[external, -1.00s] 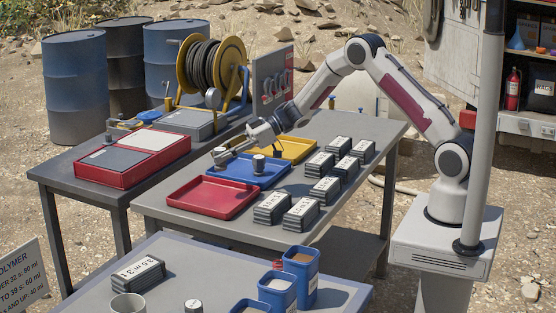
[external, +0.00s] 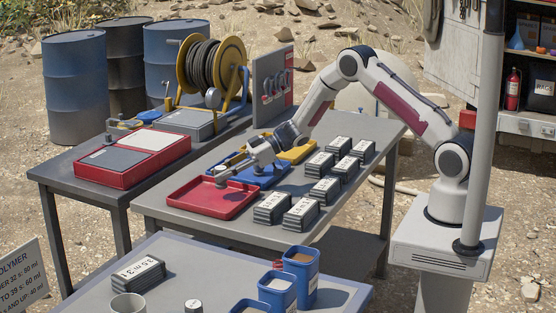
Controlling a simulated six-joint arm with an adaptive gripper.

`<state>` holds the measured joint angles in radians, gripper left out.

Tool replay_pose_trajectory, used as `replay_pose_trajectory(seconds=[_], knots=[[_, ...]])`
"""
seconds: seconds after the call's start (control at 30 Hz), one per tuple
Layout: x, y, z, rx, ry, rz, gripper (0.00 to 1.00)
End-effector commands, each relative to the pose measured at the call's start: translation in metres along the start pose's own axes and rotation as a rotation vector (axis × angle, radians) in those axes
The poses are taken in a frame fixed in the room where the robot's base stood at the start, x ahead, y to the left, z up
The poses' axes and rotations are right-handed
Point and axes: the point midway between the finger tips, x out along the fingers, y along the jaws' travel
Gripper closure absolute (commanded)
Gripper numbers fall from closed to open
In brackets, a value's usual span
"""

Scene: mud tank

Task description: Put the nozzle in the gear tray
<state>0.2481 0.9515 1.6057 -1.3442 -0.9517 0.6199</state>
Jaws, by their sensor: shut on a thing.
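Three shallow trays stand on the middle table: a red tray (external: 190,211), a blue tray (external: 273,180) and a yellow tray (external: 303,154). No label shows which one is the gear tray. My gripper (external: 225,171) reaches in from the right, tilted, over the far end of the red tray, close to its border with the blue tray. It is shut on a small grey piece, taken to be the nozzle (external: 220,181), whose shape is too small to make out. I cannot tell whether the piece touches the red tray. My gripper and wrist hide much of the blue tray.
Several dark labelled blocks (external: 300,212) stand on the right of the table. A hose reel (external: 205,68) and a red case (external: 130,160) stand on the left table. Blue containers (external: 278,290) stand on the front table.

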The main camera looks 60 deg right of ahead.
Motion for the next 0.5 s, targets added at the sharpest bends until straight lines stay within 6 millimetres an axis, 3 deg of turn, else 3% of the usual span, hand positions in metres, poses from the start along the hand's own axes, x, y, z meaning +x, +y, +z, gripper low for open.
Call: replay_pose_trajectory(seconds=[0.3, 0.5], knots=[[0.011, 0.000, 0.028, 0.003, -0.001, -0.001, 0.95], [0.013, 0.000, 0.032, 0.000, 0.000, 0.000, 0.95]])
